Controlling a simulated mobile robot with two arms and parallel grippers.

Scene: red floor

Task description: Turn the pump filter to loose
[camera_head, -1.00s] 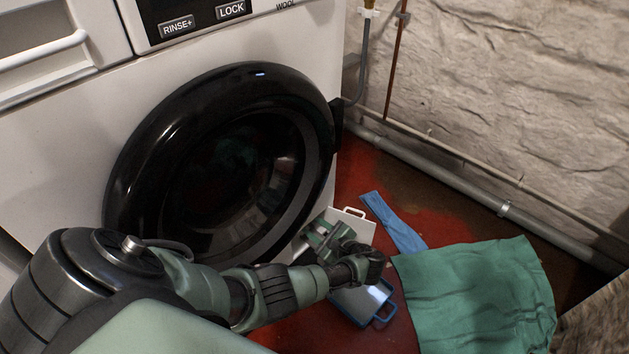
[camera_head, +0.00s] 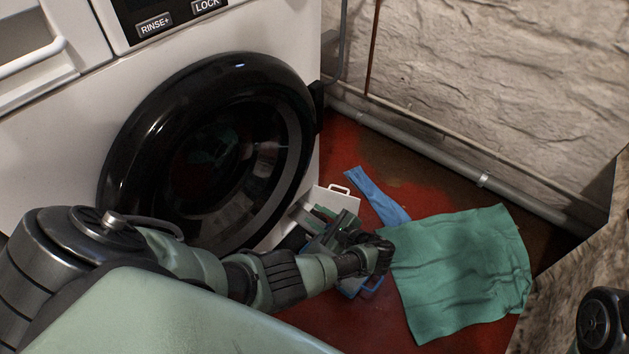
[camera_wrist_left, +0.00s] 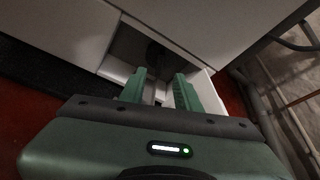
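The pump filter seems to be the round dark shape (camera_wrist_left: 155,52) deep inside the dark square recess (camera_wrist_left: 130,44) low on the machine's front, in the left wrist view. It is too dark to tell which way it is turned. In the head view the door and my arm hide it. A white flap (camera_head: 343,203) with a handle stands open at the recess. My left gripper (camera_wrist_left: 160,76) is open and empty, its green fingers apart in front of the recess. In the head view it (camera_head: 325,228) is over the flap.
The white washing machine (camera_head: 60,140) with its round black door (camera_head: 125,150) stands at left. A blue tray (camera_head: 372,287) lies partly under my left wrist. A blue cloth (camera_head: 378,197) and a green cloth (camera_head: 460,270) lie on the red floor. Pipes run along the stone wall.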

